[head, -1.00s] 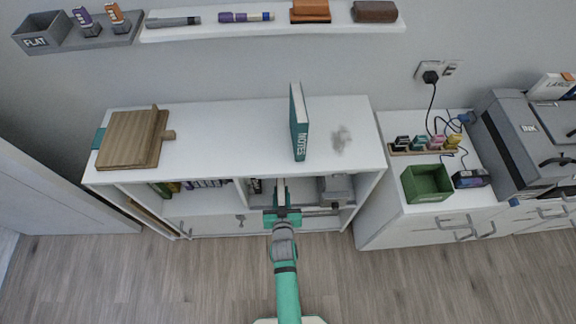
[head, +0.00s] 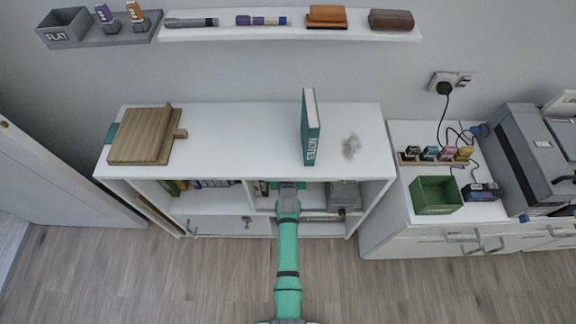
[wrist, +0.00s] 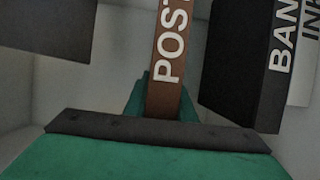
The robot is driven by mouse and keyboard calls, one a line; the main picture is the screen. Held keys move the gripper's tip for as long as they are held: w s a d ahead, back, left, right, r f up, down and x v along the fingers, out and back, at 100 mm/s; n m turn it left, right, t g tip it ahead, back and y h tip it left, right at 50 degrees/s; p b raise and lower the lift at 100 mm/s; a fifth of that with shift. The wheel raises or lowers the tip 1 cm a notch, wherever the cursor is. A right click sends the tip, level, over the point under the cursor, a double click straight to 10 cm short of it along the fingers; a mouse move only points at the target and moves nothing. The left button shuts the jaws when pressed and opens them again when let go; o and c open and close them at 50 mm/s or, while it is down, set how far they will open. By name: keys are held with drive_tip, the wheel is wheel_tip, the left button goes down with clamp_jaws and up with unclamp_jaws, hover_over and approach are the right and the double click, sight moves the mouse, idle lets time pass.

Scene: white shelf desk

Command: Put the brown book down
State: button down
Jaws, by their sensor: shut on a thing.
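The brown book (wrist: 170,65), with white letters "POST" on its spine, stands upright in the middle of the wrist view. My gripper (wrist: 163,95) is shut on it, with a green finger showing behind its lower part. In the head view my gripper (head: 288,187) reaches into the open compartment under the top of the white shelf desk (head: 235,130). The desk top hides the book there. I cannot tell whether the book's bottom touches the compartment floor.
In the wrist view a black box-like thing (wrist: 245,65) marked "BAN" is close on the right, and a dark block (wrist: 45,30) hangs at upper left. A grey thing (head: 343,195) sits in the compartment's right side. A green notes book (head: 310,130) stands on top.

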drive_tip(key=shift+f, duration=1.6)
drive_tip(key=c, duration=1.5)
unclamp_jaws()
